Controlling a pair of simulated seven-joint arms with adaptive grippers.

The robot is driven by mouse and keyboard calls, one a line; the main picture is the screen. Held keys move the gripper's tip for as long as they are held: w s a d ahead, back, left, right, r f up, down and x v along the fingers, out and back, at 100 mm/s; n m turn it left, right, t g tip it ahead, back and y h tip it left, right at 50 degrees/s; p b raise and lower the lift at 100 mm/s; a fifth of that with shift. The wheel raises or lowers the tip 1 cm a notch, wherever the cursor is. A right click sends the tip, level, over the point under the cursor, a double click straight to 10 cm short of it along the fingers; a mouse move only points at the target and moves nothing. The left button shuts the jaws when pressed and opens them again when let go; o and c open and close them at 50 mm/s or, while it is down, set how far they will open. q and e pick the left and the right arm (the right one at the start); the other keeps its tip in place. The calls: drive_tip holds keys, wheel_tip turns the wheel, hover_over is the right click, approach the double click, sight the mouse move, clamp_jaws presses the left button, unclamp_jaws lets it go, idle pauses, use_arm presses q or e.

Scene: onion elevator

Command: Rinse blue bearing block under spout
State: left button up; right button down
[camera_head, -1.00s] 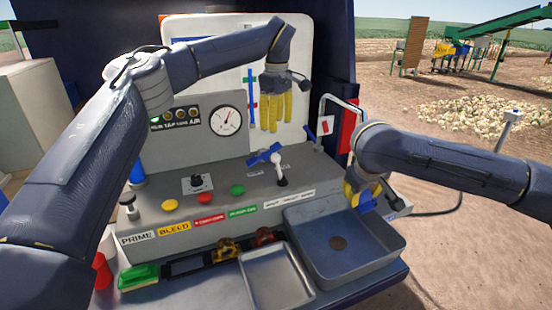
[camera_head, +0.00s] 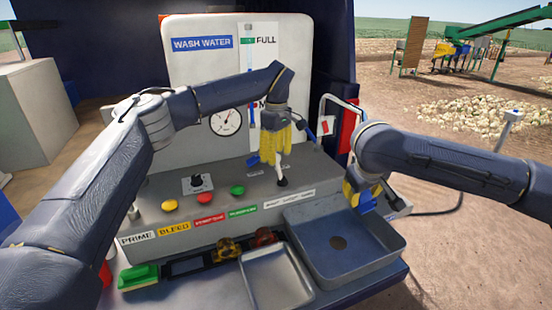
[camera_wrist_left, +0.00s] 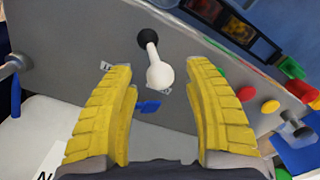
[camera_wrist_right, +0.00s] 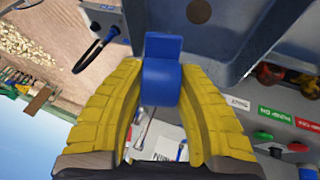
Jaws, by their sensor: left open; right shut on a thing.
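The blue bearing block (camera_head: 367,204) is held over the back right of the grey sink basin (camera_head: 322,262). My right gripper (camera_head: 360,194) is shut on it. In the right wrist view the block (camera_wrist_right: 162,72) sits between the yellow fingers, with the basin's drain hole beyond. My left gripper (camera_head: 272,160) is open above the console, around or in front of a lever. In the left wrist view the lever (camera_wrist_left: 158,72) has a pale knob and dark base and lies ahead between the open fingers, with no clear contact. I cannot clearly make out the spout.
A shallow metal tray (camera_head: 275,280) adjoins the basin. A green sponge-like block (camera_head: 138,276) lies at the front left. Red, yellow and green buttons (camera_head: 203,198) line the console. A pale bent tube (camera_head: 335,104) stands behind the basin.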

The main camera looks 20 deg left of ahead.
use_arm(q)
drive_tip(key=shift+f, duration=0.75)
drive_tip(key=shift+o, duration=0.2)
clamp_jaws()
